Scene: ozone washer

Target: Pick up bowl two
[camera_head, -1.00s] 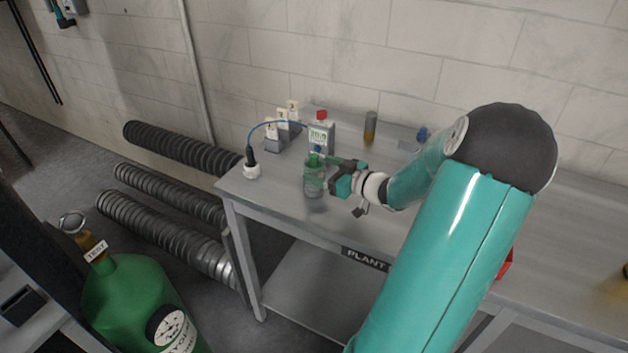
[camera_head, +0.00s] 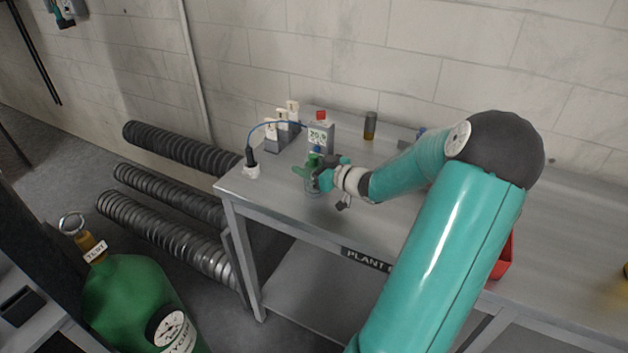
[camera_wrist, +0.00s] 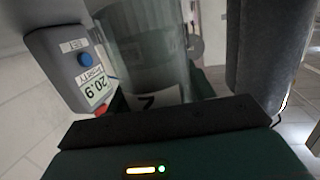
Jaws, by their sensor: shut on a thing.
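Bowl two appears to be the clear glass vessel (camera_wrist: 150,50) with a dark numeral on a white label, seen in the wrist view. In the head view its glass (camera_head: 313,189) shows at the left part of the bench, partly hidden by my gripper (camera_head: 311,174). My gripper is shut on this vessel. Its dark edge crosses the lower part of the wrist view. I cannot tell whether the vessel is clear of the bench top.
A grey meter (camera_head: 320,136) with a red top stands close behind the vessel; it shows upside down in the wrist view (camera_wrist: 75,68). A black probe (camera_head: 250,158), white-topped units (camera_head: 283,124) and an amber vial (camera_head: 370,126) are nearby. A red bin (camera_head: 503,258) is right.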

